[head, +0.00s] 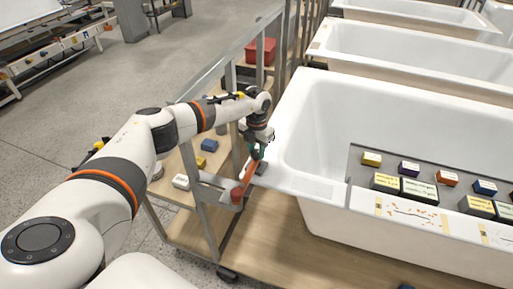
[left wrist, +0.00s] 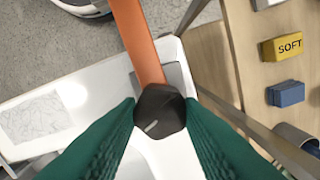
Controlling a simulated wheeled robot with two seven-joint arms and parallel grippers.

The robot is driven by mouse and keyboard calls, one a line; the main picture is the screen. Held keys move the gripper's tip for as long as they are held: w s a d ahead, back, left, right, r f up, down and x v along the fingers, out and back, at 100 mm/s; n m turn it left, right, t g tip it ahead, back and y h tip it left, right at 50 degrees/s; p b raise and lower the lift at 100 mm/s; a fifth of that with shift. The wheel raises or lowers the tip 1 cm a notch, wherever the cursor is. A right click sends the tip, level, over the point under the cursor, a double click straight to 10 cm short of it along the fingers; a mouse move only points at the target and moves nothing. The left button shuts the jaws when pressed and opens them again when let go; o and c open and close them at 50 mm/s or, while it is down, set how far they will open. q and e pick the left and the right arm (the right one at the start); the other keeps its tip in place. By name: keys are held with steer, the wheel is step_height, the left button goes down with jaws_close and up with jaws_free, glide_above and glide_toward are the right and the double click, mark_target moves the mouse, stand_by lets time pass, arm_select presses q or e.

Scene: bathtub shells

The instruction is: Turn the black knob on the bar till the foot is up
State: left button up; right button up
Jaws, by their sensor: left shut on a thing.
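The black knob (left wrist: 160,110) sits at the near end of an orange bar (left wrist: 142,40) in the left wrist view. My left gripper (left wrist: 160,118) has its green fingers closed on both sides of the knob. In the head view, my left gripper (head: 257,152) points down at the upper end of the orange bar (head: 245,175), beside the corner of the front bathtub (head: 310,186). The knob is hidden or too small to tell there. I cannot make out the foot clearly in either view. My right gripper is not in view.
A metal-framed wooden shelf cart (head: 205,225) stands left of the tub, holding a blue block (head: 209,145), a white block (head: 181,181) and a red bin (head: 261,51). A grey tray (head: 362,200) with several coloured blocks lies across the tub. More tubs stand behind.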

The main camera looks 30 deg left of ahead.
arm_select(q)
steer(key=n+p, duration=0.1)
steer(key=n, duration=0.3)
steer(key=shift+r+n, duration=0.15)
steer(key=shift+n, duration=0.25)
steer(key=n+p, duration=0.1)
steer(key=n, duration=0.2)
steer(key=shift+n+p, duration=0.3)
steer(key=shift+p, duration=0.05)
steer(key=n+p, duration=0.1)
steer(key=n, duration=0.2)
steer(key=shift+n+p, duration=0.3)
steer(key=n+p, duration=0.2)
steer(key=n, duration=0.1)
steer(key=shift+n, duration=0.3)
steer(key=n+p, duration=0.2)
steer(key=n, duration=0.2)
steer(key=shift+n, duration=0.3)
steer(key=n+p, duration=0.3)
steer(key=n, duration=0.1)
steer(key=shift+n, duration=0.3)
steer(key=n+p, duration=0.1)
steer(key=n, duration=0.2)
steer(key=shift+n+p, duration=0.3)
steer(key=shift+n, duration=1.1)
steer(key=shift+w+n, duration=0.1)
steer(key=shift+n, duration=0.2)
